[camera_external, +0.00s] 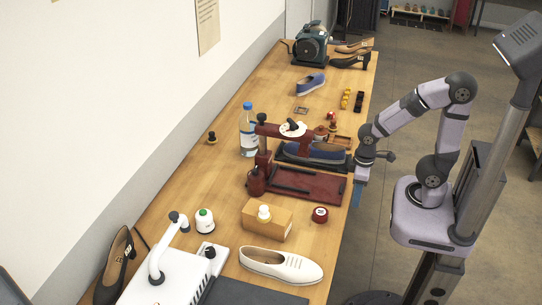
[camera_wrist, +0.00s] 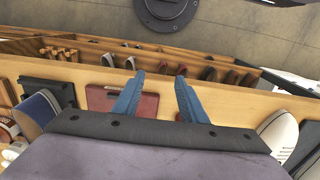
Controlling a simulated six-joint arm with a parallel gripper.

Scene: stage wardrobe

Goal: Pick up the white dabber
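A white knob-shaped piece (camera_external: 264,212), possibly the white dabber, stands on a wooden block (camera_external: 268,224) near the front of the bench. A rounded white pot with a green top (camera_external: 205,222) stands left of the block; I cannot tell for certain which one is the dabber. Neither can be made out in the wrist view. My gripper (camera_external: 357,192) hangs at the bench's right edge, beside the dark red press base and apart from both white pieces. In the wrist view its blue fingers (camera_wrist: 160,76) are spread with nothing between them.
A red tin (camera_external: 320,215) sits right of the block, a white shoe (camera_external: 281,266) in front. A bottle (camera_external: 248,133) stands behind. A white machine with a curved arm (camera_external: 165,280) fills the front left.

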